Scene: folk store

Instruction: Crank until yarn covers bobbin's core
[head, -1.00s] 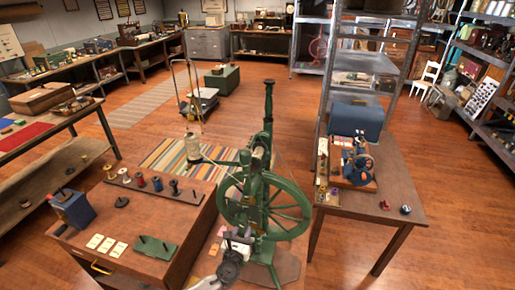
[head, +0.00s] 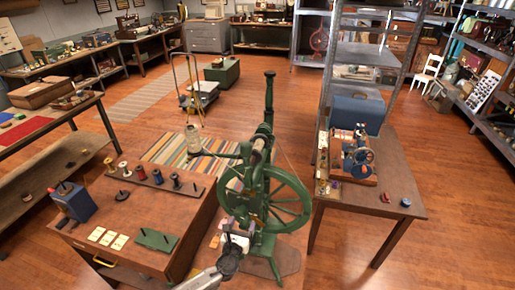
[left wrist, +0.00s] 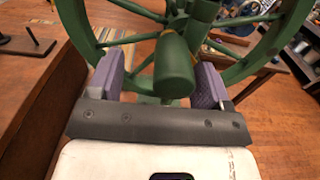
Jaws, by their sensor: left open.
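A green spinning wheel (head: 302,205) stands upright between two tables. A pale cone of yarn (head: 193,140) sits on an arm at its left. A small spool-like part, perhaps the bobbin (head: 258,146), is at the top of the wheel frame; its yarn cover is too small to tell. My left gripper (head: 237,238) is at the wheel's lower left side. In the left wrist view its purple pads (left wrist: 158,82) are apart, on either side of a green crank knob (left wrist: 174,70), with gaps visible. My right gripper is not in view.
The left wooden table holds a row of thread spools (head: 157,177), cards (head: 108,237), a blue box (head: 72,203) and a green stand (head: 156,240). The right table (head: 385,228) holds a small blue-wheeled machine (head: 357,160). Floor beyond is open around a striped rug (head: 170,150).

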